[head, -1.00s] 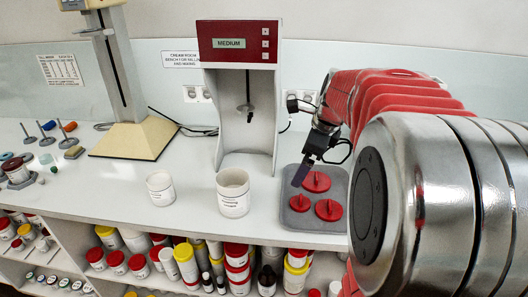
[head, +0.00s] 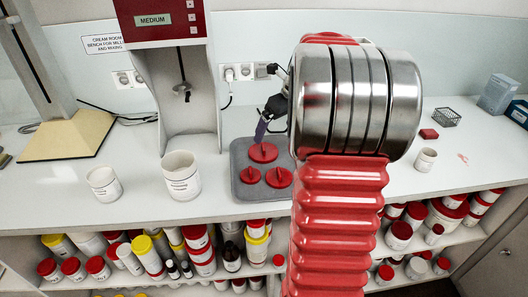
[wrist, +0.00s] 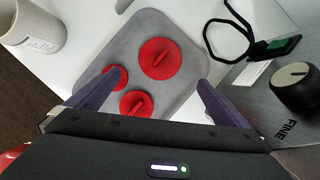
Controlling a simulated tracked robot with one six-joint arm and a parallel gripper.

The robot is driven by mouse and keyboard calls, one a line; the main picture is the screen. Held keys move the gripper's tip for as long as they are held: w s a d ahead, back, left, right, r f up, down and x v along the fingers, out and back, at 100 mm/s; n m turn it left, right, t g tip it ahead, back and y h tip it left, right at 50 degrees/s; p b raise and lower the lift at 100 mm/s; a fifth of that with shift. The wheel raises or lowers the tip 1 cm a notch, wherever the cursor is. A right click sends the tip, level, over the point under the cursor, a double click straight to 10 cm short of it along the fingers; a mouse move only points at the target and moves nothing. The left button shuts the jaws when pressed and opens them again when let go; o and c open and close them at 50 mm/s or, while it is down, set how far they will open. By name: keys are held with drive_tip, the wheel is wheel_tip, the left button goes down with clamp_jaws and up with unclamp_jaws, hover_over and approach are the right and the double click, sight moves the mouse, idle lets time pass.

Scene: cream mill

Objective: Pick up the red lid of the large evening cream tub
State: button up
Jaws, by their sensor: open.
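Three red lids with raised grips lie on a grey tray (head: 240,192). The largest is the back lid (head: 263,152); it also shows in the wrist view (wrist: 160,58). The two smaller ones are the front left lid (head: 249,176) and the front right lid (head: 279,178). My gripper (head: 260,138) is just above or behind the back lid; the exact height is unclear. In the wrist view my gripper (wrist: 158,82) is open and empty, fingers apart on both sides of the lids. Two open white tubs, a larger one (head: 181,178) and a smaller one (head: 104,184), stand left of the tray.
A small white cup (head: 426,160) stands at right. Shelves below hold several jars.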

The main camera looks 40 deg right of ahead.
hover_over(266, 153)
drive_tip(key=s, duration=0.2)
wheel_tip(266, 153, down, 7)
drive_tip(key=shift+r, duration=0.15)
drive_tip(key=shift+x, duration=2.6)
drive_tip(key=shift+w+r, duration=0.1)
drive_tip(key=shift+c, duration=0.6)
drive_tip(key=c, duration=0.8)
drive_tip(key=shift+r, duration=0.1)
wheel_tip(266, 153, up, 10)
drive_tip(key=shift+f, duration=0.1)
